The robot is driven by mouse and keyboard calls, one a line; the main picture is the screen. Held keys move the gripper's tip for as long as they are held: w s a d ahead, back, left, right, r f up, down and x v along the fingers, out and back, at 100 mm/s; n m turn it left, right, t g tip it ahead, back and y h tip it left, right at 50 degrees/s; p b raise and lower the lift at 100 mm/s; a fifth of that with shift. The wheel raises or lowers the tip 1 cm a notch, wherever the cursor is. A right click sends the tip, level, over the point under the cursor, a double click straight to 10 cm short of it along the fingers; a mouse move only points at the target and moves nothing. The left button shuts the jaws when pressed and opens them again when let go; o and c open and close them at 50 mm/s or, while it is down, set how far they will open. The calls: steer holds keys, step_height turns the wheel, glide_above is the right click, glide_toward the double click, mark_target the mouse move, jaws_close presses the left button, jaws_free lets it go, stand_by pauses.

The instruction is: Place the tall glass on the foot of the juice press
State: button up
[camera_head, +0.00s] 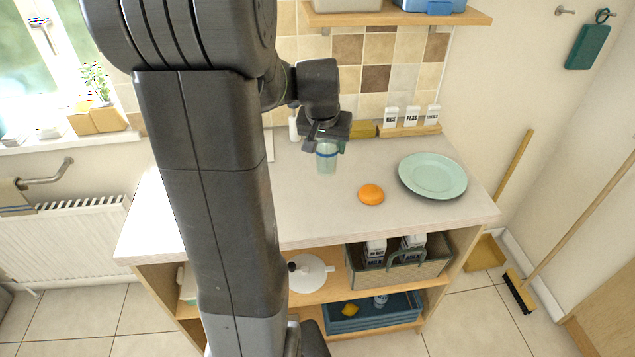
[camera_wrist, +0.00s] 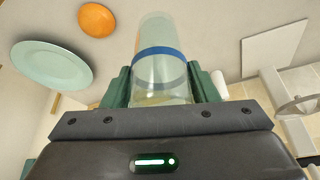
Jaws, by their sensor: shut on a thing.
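The tall clear glass with a blue band (camera_head: 326,160) is between the fingers of my gripper (camera_head: 326,138), over the back middle of the counter. It looks about upright; I cannot tell whether its base touches the counter. In the wrist view the glass (camera_wrist: 160,62) sits between the two green fingers of my gripper (camera_wrist: 160,84), which is shut on it. I cannot make out the juice press for sure. A grey rounded part (camera_wrist: 300,105) at the right edge of the wrist view may belong to it. My arm hides the counter's left part in the head view.
An orange (camera_head: 371,194) and a pale green plate (camera_head: 432,175) are on the counter (camera_head: 310,215), right of the glass. Labelled jars (camera_head: 411,117) stand at the back. A flat white square (camera_wrist: 275,48) shows in the wrist view. The counter's front middle is clear.

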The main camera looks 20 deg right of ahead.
mark_target(327, 173)
steer(key=shift+w+d+r, duration=0.1)
steer(key=shift+d+r, duration=0.05)
step_height(327, 173, down, 10)
steer(key=shift+r+p, duration=0.2)
steer(key=shift+p, duration=0.25)
stand_by(0.4)
steer(key=shift+f+b, duration=0.3)
steer(key=shift+b, duration=0.05)
steer(key=o, duration=1.1)
steer(key=shift+r, duration=0.1)
steer(key=shift+c, duration=0.2)
